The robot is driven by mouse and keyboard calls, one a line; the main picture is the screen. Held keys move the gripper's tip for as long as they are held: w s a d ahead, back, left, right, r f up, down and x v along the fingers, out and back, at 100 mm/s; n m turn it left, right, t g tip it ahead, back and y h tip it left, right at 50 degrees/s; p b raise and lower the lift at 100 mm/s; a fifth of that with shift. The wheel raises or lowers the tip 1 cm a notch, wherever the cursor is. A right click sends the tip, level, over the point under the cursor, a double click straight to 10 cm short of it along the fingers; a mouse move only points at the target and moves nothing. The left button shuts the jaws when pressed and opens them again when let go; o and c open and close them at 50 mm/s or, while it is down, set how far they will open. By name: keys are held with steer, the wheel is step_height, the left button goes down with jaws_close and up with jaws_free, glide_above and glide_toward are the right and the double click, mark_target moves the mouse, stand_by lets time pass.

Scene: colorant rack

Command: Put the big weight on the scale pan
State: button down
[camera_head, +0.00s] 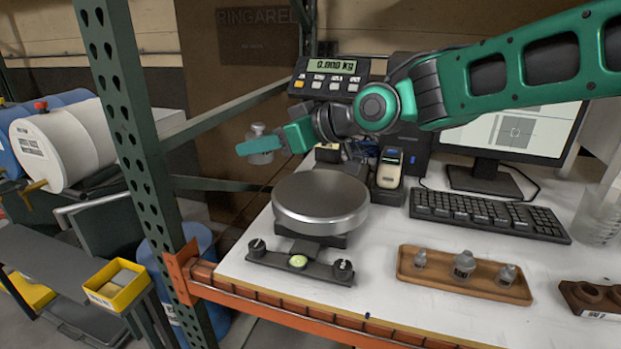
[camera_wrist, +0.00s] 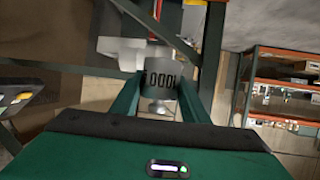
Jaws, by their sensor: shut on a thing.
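The big weight (camera_head: 261,157) is a grey metal piece with a knob on top. My gripper (camera_head: 268,142) is shut on it and holds it upright in the air. It is left of and higher in the picture than the scale pan, apart from it. In the wrist view the big weight (camera_wrist: 161,82) sits between the two green fingers, with dark digits on its side. The scale pan (camera_head: 320,196) is a round metal dish, empty, on a dark base. The scale display (camera_head: 333,66) reads 0.000 KG.
A wooden tray (camera_head: 420,279) with three smaller weights lies right of the scale. A keyboard (camera_head: 487,212), monitor (camera_head: 535,135) and handheld device (camera_head: 389,168) stand behind. A green rack post (camera_head: 125,135) rises at left. Bare table (camera_head: 395,318) shows in front.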

glide_above(305, 187)
step_height(305, 187, down, 6)
steer(key=shift+a+r, duration=0.1)
steer(key=shift+a, duration=0.05)
steer(key=shift+f, duration=2.05)
steer(key=c, duration=1)
jaws_free()
steer(key=shift+f, duration=0.15)
steer(key=v, duration=1.2)
